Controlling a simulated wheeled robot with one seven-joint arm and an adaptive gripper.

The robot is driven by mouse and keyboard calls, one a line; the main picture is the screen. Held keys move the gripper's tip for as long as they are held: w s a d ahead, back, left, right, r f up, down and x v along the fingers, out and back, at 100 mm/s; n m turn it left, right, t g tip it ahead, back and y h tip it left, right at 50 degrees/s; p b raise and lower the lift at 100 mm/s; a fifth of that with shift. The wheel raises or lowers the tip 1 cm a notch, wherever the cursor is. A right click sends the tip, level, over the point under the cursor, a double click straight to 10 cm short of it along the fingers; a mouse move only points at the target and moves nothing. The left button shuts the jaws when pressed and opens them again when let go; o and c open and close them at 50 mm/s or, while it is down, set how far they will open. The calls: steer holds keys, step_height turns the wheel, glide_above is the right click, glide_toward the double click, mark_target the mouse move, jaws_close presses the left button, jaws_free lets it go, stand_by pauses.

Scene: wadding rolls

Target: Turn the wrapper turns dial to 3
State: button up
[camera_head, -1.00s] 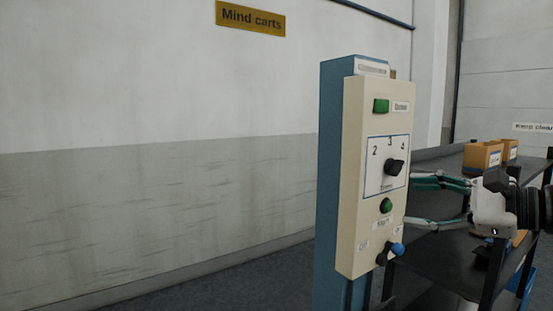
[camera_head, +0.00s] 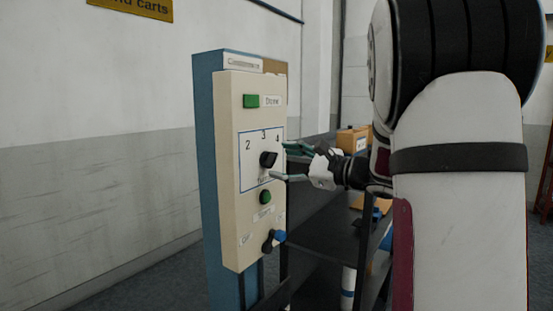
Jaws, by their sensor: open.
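The wrapper turns dial is a black knob (camera_head: 268,159) inside a blue-outlined square on the cream control panel (camera_head: 232,150). The numbers 2, 3 and 4 are printed in an arc above it. The knob is turned toward the right side, on the side of the 4; its exact setting is too small to tell. My gripper (camera_head: 281,161) is open, with its two green-tipped fingers pointing left at the panel. One finger is just above and right of the knob, the other just below it. I cannot tell whether either finger touches the knob.
A green button (camera_head: 265,197) sits below the dial, with a blue-and-black lever (camera_head: 274,240) lower down. A green lamp (camera_head: 251,101) is near the panel top. A dark shelf (camera_head: 325,235) with a tan box (camera_head: 353,139) stands behind my arm. Floor at left is clear.

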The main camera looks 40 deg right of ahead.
mark_target(274, 160)
steer(key=shift+x, duration=1.6)
steer(key=c, duration=1.2)
steer(key=shift+o, duration=0.2)
